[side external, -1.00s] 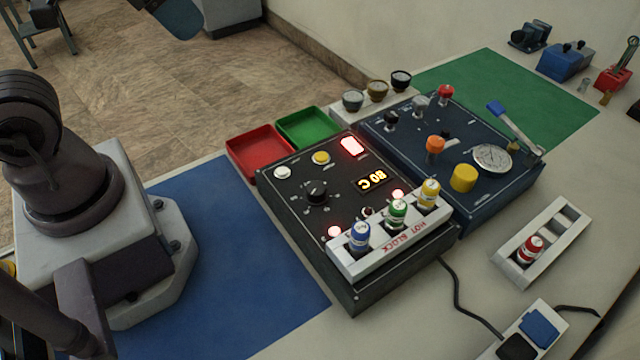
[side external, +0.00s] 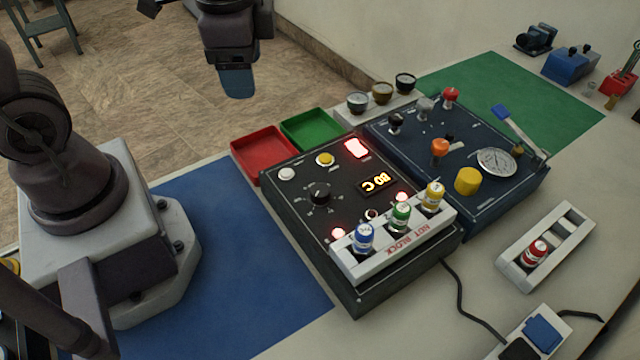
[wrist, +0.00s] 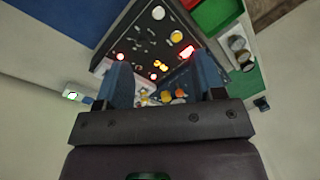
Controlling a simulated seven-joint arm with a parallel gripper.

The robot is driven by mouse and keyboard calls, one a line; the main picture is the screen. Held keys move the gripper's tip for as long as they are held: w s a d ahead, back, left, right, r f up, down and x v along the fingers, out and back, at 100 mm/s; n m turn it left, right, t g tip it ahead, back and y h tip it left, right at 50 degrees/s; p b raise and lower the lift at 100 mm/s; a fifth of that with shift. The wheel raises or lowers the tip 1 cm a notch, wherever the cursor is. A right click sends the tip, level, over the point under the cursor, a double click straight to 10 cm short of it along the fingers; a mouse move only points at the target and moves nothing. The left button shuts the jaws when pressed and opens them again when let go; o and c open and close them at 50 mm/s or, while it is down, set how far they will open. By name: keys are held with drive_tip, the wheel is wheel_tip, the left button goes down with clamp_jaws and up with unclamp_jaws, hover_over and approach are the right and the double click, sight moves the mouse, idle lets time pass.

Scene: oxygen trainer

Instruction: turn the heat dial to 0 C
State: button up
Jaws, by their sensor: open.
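The heat dial (side external: 319,193) is a black round knob on the top of the black hot block box (side external: 290,223). The box's display (side external: 376,184) reads 80 C in orange digits. My gripper (side external: 238,84) is high at the top of the side view, behind the red and green trays and well away from the dial. In the wrist view my gripper (wrist: 160,88) shows two blue fingers spread apart with nothing held between them. The dial shows only small and unclear in the wrist view. The dial's exact pointer direction is too small to tell.
Blue, green and yellow capped vials stand in the white HOT BLOCK rack (side external: 400,245) at the box's front. A navy panel (side external: 480,215) with knobs and a gauge adjoins the box. Red (side external: 263,153) and green (side external: 312,128) trays lie behind. The blue mat (side external: 230,270) is clear.

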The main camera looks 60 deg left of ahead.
sight(320, 190)
drive_tip(key=w+d+f+m+g, duration=0.1)
drive_tip(key=w+d+f+m, duration=0.25)
drive_tip(key=m, duration=0.95)
drive_tip(key=w+d+f+m, duration=0.3)
drive_tip(key=d+f+m, duration=0.2)
drive_tip(key=m, duration=0.8)
drive_tip(key=shift+h, duration=0.4)
drive_tip(key=f, duration=1.2)
drive_tip(key=shift+w+a, duration=0.15)
drive_tip(key=shift+a, duration=0.15)
drive_tip(key=shift+r, duration=0.1)
drive_tip(key=c, duration=0.9)
